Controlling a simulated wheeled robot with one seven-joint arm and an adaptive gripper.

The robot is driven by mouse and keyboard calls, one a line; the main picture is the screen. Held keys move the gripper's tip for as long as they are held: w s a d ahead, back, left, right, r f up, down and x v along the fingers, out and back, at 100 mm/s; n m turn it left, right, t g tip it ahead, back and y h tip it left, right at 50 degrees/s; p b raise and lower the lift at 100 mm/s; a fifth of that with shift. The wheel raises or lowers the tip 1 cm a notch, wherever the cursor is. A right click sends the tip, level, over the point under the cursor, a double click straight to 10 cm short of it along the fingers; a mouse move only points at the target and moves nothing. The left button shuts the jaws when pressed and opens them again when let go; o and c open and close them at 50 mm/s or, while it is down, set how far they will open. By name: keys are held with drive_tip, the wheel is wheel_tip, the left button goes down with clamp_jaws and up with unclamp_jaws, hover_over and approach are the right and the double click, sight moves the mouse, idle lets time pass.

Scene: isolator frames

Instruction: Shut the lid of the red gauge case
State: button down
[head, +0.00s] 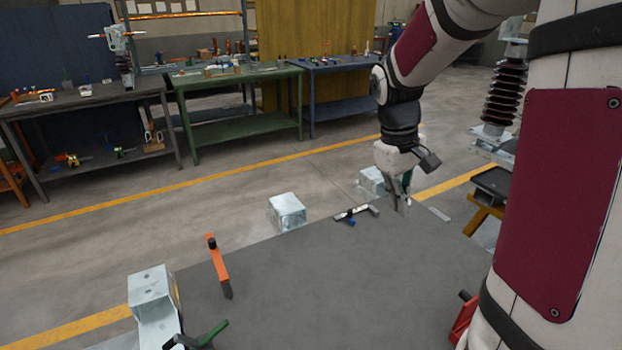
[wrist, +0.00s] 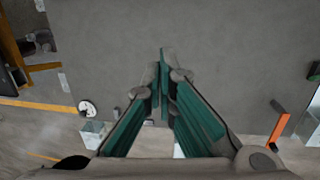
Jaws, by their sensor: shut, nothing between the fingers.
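A red object (head: 463,318), which looks like part of the red gauge case, shows at the lower right of the head view. My own arm hides most of it, so I cannot tell how its lid stands. It does not show in the wrist view. My gripper (head: 404,206) points down near the far right corner of the grey tabletop (head: 330,285), well beyond the red object. In the wrist view my gripper (wrist: 163,62) has its teal fingers together, with nothing between them.
An orange-handled tool (head: 218,265) and a green-handled tool (head: 205,337) lie at the left. A hammer-like tool (head: 356,213) lies at the far edge. Metal blocks (head: 287,211) stand beyond the edge. The middle of the tabletop is clear. Workbenches (head: 240,105) stand behind.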

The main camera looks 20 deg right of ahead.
sight(471, 300)
drive_tip(key=s+d+f+g+y+p, duration=0.2)
drive_tip(key=d+f+p, duration=0.1)
drive_tip(key=d+f, duration=0.95)
drive_tip(key=s+d+f+p, duration=0.1)
drive_tip(key=s+f+p, duration=0.1)
drive_tip(key=s+f, duration=0.4)
drive_tip(key=shift+d+p+x, duration=0.3)
drive_tip(key=shift+p+x, duration=0.05)
drive_tip(key=shift+x, duration=1.15)
drive_tip(key=shift+w, duration=0.15)
